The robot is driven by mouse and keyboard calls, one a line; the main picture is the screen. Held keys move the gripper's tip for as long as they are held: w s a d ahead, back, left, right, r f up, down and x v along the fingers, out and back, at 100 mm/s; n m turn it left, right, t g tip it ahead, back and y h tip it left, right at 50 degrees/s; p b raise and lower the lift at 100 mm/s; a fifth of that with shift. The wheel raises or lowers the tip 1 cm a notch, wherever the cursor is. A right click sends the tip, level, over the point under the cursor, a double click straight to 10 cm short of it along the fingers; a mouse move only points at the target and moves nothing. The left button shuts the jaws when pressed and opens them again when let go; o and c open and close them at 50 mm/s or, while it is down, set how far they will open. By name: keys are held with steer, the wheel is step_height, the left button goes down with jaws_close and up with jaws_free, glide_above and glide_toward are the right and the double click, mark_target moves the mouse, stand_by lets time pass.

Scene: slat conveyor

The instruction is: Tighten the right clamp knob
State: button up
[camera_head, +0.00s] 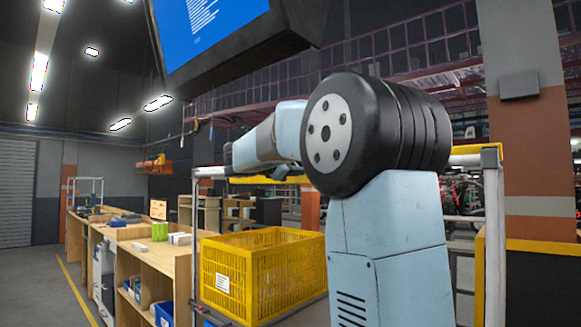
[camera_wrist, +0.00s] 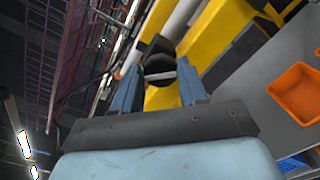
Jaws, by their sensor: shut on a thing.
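In the wrist view, a black clamp knob (camera_wrist: 157,48) sits against a yellow beam (camera_wrist: 216,38). My gripper (camera_wrist: 159,68) is shut on the knob, with one blue-grey finger on each side of it. Part of the knob is hidden between the fingers, so I cannot tell how far it is turned. In the head view, my arm reaches left and away, and the knob cannot be made out there.
In the head view, a yellow crate (camera_head: 265,270) stands left of my arm, near a wooden workbench (camera_head: 150,255). A screen (camera_head: 225,40) hangs above. An orange bin (camera_wrist: 298,92) lies right of my gripper in the wrist view.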

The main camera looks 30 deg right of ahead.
steer(key=shift+s+d+f+m, duration=0.1)
steer(key=shift+m, duration=1.3)
steer(key=shift+s+d+f+m, duration=0.1)
steer(key=shift+m, duration=1.3)
steer(key=shift+d+f+m, duration=0.1)
steer(key=shift+m, duration=1.3)
steer(key=o, duration=0.8)
steer(key=shift+c, duration=0.2)
steer(key=o, duration=0.3)
steer(key=shift+w, duration=0.1)
steer(key=shift+a+r, duration=0.1)
steer(key=v, duration=1.3)
steer(key=shift+a, duration=0.4)
